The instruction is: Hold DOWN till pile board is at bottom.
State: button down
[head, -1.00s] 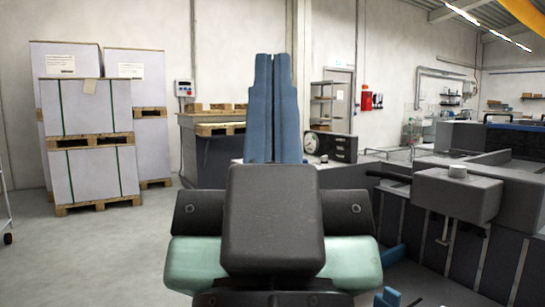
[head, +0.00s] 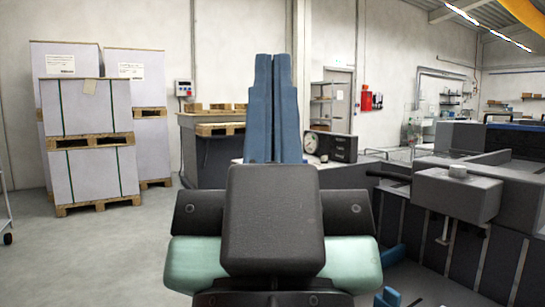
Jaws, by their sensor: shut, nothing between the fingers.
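My gripper (head: 273,62) points up in the middle of the head view, its two blue fingers shut side by side with nothing between them. A small control box (head: 184,88) with a display, a red button and a blue area hangs on the back wall to the left of the fingers. Its labels are too small to read. My gripper appears apart from it. A wooden pallet-like board (head: 218,128) lies on top of a dark platform (head: 213,158) behind and left of my gripper. Which part is the pile board, I cannot tell for sure.
Wrapped stacks on pallets (head: 95,155) stand at the left. A grey machine (head: 460,190) fills the right side. A box with a round dial (head: 311,144) sits behind my gripper's right side. The floor (head: 110,245) at the front left is clear.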

notch_tip(320, 180, up, 42)
jog(key=p, duration=4.1)
jog(key=shift+f+p, duration=0.2)
jog(key=shift+p, duration=0.1)
jog(key=shift+d, duration=0.1)
